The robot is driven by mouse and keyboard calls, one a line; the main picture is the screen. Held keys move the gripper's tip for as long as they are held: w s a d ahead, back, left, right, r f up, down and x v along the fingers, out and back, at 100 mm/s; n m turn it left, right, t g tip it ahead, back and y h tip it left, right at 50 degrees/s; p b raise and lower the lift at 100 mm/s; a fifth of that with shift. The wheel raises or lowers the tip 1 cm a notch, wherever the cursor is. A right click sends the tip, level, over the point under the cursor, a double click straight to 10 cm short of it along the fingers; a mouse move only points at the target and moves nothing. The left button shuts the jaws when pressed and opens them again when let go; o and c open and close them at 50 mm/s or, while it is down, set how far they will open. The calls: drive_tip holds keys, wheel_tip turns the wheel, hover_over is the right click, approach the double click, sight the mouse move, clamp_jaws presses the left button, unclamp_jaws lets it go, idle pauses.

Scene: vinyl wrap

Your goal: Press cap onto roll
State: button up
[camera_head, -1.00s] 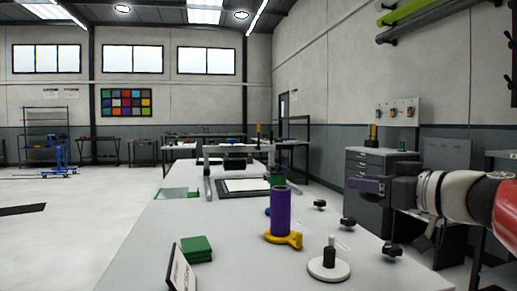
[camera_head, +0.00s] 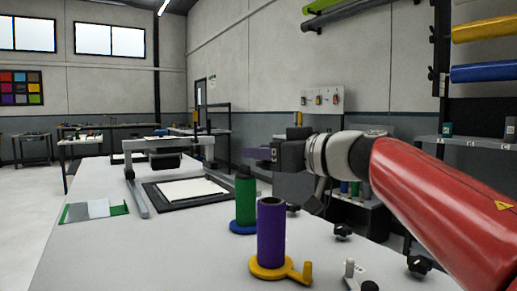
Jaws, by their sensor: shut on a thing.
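The purple roll (camera_head: 271,233) stands upright on a yellow base with a side handle (camera_head: 287,268). Its top end shows a dark open hollow. A green roll (camera_head: 245,200) with a dark top stands behind it on a blue base (camera_head: 243,227). Several black knobbed caps, one of them here (camera_head: 342,230), lie on the table to the right of the rolls. My gripper (camera_head: 257,154) is raised above the table, behind and higher than the purple roll's top and apart from it. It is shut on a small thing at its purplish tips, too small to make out.
The table (camera_head: 130,235) is clear at the front left. A black-framed white sheet (camera_head: 188,192) and a grey gantry (camera_head: 170,145) stand further back. A green-edged pad (camera_head: 95,211) lies at left. Cabinets and wall rolls line the right side.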

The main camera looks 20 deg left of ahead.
drive_tip(key=shift+f, duration=0.8)
wheel_tip(320, 180, down, 2)
drive_tip(key=b, duration=0.3)
wheel_tip(320, 180, down, 2)
drive_tip(key=shift+f+b, duration=0.1)
drive_tip(key=shift+b, duration=0.45)
drive_tip(key=shift+s+d+r+p, duration=0.1)
drive_tip(key=shift+d+r+p, duration=0.15)
drive_tip(key=shift+p, duration=0.65)
drive_tip(key=shift+f+p, duration=0.25)
drive_tip(key=shift+p, duration=1.05)
idle(1.2)
idle(0.4)
drive_tip(key=o, duration=1.5)
